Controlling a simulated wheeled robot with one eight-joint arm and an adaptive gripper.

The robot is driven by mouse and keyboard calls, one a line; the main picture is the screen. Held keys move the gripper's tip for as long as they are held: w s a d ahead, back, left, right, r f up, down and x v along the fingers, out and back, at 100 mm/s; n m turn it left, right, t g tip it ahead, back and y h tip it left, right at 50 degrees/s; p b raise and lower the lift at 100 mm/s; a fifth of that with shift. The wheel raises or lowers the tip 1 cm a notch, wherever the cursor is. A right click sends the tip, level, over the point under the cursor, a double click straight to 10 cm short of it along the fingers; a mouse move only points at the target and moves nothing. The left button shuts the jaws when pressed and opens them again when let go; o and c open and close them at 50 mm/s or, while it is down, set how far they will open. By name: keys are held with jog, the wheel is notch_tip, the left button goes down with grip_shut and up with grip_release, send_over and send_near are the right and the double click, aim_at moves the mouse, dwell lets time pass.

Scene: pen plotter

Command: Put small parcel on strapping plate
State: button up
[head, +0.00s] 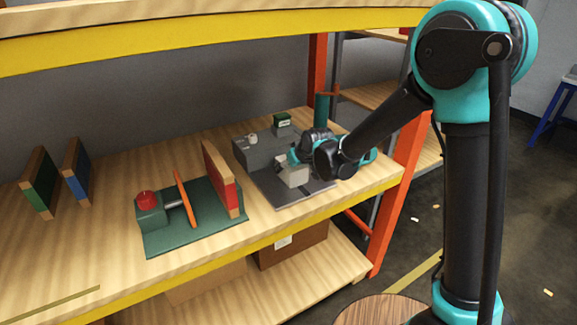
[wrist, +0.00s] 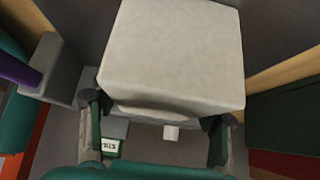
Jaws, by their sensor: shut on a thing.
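The small parcel, a pale grey box (head: 293,173), is held in my gripper (head: 286,159) low over the strapping plate. The strapping plate is a flat grey plate (head: 285,197) in front of a grey machine block on the shelf. I cannot tell whether the parcel touches the plate. In the wrist view the parcel (wrist: 172,50) fills the upper middle. My gripper (wrist: 158,112) is shut on it, one finger at each side of its near edge. The parcel hides much of what lies beyond it in that view.
The grey machine block (head: 262,152) carries a white knob (head: 252,139) and a green display box (head: 283,120). Left of the plate is a green fixture (head: 195,235) with a red knob (head: 147,199), an orange plate and a red-faced board (head: 221,180). An orange post (head: 398,200) stands right.

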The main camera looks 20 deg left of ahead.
jog(key=o, duration=1.6)
jog(key=shift+r, duration=0.1)
jog(key=v, duration=1.2)
jog(key=shift+s, duration=0.1)
